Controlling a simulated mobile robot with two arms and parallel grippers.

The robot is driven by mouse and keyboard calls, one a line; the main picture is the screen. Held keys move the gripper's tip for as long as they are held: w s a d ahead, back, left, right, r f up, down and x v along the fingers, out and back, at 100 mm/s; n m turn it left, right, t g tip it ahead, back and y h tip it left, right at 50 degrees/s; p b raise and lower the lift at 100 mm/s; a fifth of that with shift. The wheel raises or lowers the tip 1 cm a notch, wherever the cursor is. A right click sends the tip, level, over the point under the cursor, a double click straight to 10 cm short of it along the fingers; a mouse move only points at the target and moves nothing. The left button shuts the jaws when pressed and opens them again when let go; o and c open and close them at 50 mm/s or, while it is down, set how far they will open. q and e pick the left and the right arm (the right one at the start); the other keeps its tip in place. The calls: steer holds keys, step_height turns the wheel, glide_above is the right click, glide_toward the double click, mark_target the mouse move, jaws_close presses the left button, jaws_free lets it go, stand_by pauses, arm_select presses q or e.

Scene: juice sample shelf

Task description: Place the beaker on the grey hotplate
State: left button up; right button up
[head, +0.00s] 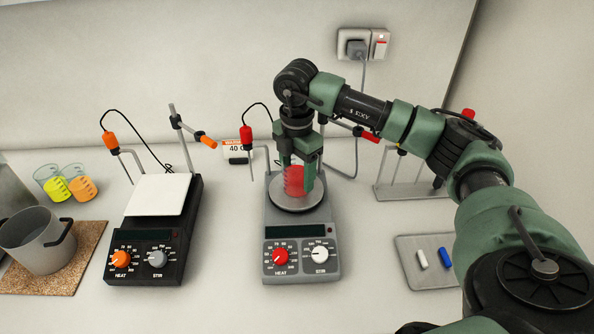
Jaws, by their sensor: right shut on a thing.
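The beaker (294,182) holds red liquid and is in the head view, at the round plate of the grey hotplate (301,252). My right gripper (299,188) points straight down and is shut on the beaker, with a green finger on either side of it. The beaker looks upright over the plate. I cannot tell whether its base touches the plate. The fingers hide part of its sides. The grey hotplate has a red HEAT knob and a white STIR knob. My left gripper is not in view.
A black hotplate (154,250) with a white square top stands to the left. Two beakers, yellow (56,188) and orange (82,188), and a grey pot (37,243) on a cork mat (83,262) are further left. A tray (409,262) with stir bars lies right.

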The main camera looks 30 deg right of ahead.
steer(key=o, duration=1.6)
steer(key=shift+o, duration=0.2)
steer(key=shift+r, duration=0.4)
step_height(320, 180, up, 11)
steer(key=b, duration=0.1)
steer(key=shift+r+b, duration=0.2)
steer(key=shift+b, duration=0.2)
